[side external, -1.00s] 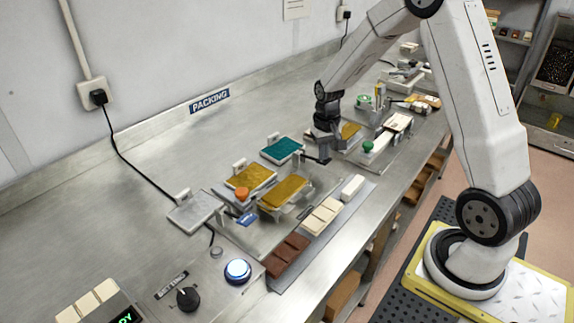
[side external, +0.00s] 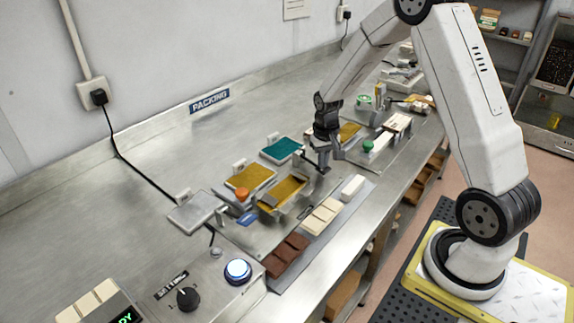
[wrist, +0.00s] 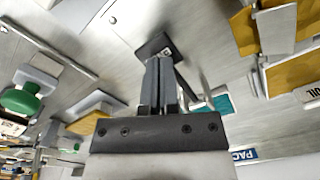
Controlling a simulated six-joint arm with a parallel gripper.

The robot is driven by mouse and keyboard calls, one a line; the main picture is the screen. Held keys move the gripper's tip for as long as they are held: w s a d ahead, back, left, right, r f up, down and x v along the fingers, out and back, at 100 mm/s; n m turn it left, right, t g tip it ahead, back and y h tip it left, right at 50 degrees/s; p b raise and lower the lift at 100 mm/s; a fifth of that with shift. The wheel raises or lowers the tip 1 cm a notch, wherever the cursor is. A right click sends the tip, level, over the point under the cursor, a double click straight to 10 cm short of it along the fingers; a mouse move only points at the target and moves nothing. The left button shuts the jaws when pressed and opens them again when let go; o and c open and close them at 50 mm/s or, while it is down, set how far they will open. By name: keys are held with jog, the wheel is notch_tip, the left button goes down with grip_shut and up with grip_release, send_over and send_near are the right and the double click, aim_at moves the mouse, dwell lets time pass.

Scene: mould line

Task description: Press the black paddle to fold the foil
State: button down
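The black paddle (wrist: 154,46) is a small dark square plate just beyond my fingertips in the wrist view. In the side view the paddle (side external: 322,169) is below my gripper (side external: 322,157). My gripper (wrist: 158,66) is shut and empty, its fingers together and pointing at the paddle; I cannot tell whether they touch it. The gold foil (side external: 289,187) lies in the near station, left of my gripper, with a grey plate across it. This foil (wrist: 248,32) also shows at the upper right of the wrist view, partly covered by the plate.
A second gold pad (side external: 249,176) and a teal pad (side external: 283,149) lie behind the foil. White bars (side external: 322,216) and brown bars (side external: 287,254) sit on the front strip. A green knob (side external: 368,146) stands right of my gripper.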

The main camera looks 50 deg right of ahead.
jog(key=shift+f, duration=0.3)
jog(key=shift+r, duration=0.2)
notch_tip(320, 180, up, 10)
jog(key=shift+f, duration=0.15)
dwell(1.7)
dwell(0.4)
jog(key=s+a+n+t, duration=0.1)
jog(key=s+a+n, duration=0.1)
jog(key=s+a, duration=0.2)
jog(key=s+a+f+n, duration=0.1)
jog(key=s+a+n, duration=0.1)
jog(key=a, duration=0.5)
jog(key=s+a+f+n+t, duration=0.1)
jog(key=s+a+n, duration=0.1)
jog(key=s+a, duration=0.3)
jog(key=shift+s+a+f+t, duration=0.2)
jog(key=shift+s+a+t, duration=0.05)
jog(key=shift+s+t, duration=0.05)
